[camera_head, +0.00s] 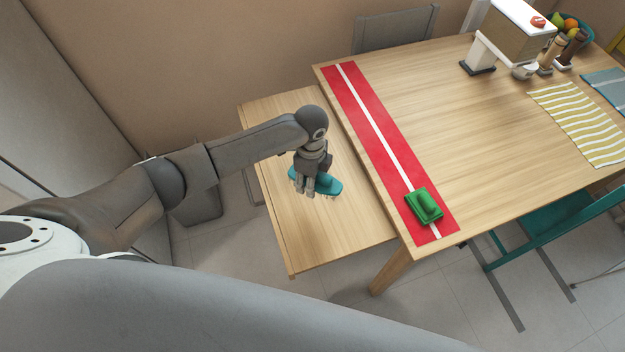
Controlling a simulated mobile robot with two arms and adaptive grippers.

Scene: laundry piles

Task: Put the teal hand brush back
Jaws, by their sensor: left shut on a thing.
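The teal hand brush (327,187) is in my left gripper (314,190), over the low wooden side table (335,235). The gripper points down and is shut on the brush, covering part of it. Pale bristles show under the brush's right part. I cannot tell whether the bristles touch the table top. My right gripper is not in view.
A larger, higher wooden table (470,130) stands to the right, with a red runner (368,125) along its left edge. A green brush-like object (425,207) lies on the runner. A teal chair (545,222) stands in front. The side table is otherwise clear.

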